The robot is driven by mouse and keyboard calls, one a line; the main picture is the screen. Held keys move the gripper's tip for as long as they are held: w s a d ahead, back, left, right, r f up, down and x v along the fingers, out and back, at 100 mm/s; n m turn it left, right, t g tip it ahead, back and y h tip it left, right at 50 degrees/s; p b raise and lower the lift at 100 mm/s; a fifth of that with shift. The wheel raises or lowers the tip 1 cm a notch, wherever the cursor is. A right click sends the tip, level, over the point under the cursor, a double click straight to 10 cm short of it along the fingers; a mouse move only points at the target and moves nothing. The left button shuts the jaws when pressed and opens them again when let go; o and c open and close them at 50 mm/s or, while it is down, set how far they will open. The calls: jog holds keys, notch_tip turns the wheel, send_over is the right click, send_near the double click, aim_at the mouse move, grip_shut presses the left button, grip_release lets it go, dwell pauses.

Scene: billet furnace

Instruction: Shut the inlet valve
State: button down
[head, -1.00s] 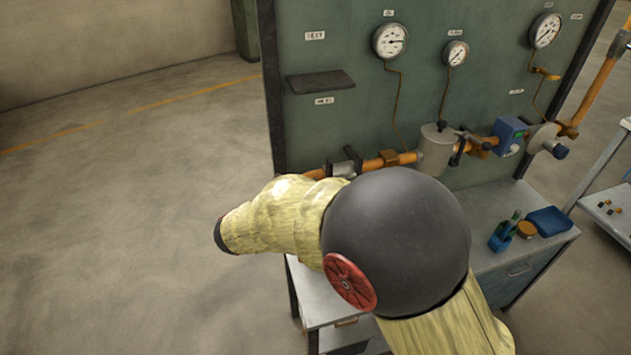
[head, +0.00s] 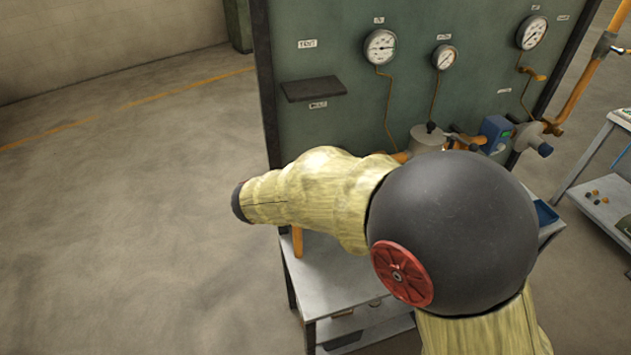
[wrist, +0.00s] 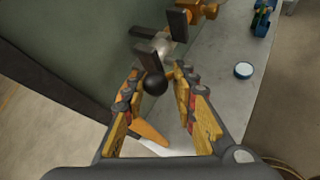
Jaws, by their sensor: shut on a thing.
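In the wrist view my gripper (wrist: 157,76) has its two orange-and-grey fingers around a round black knob (wrist: 155,84), which sits between the fingertips. A silver valve body (wrist: 163,45) with dark flat plates stands just beyond the knob. I take this to be the inlet valve, though I see no readable label. An orange pipe (wrist: 148,133) shows below the knob, between the fingers. In the head view my arm hides the gripper and the left part of the pipe line.
The green panel (head: 345,125) carries several gauges and a dark shelf (head: 313,89). A grey filter pot (head: 428,139) and a blue box (head: 496,132) are on the line to the right. The grey bench (head: 335,270) stands below. Open floor (head: 130,210) lies at left.

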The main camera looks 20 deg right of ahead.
jog(key=shift+w+d+r, duration=0.1)
jog(key=shift+w+r, duration=0.05)
jog(key=shift+r, duration=0.2)
jog(key=c, duration=1.7)
grip_release()
jog(key=shift+d, duration=0.1)
jog(key=o, duration=0.4)
jog(key=shift+f, duration=0.25)
jog(key=shift+c, duration=0.2)
jog(key=v, duration=1.2)
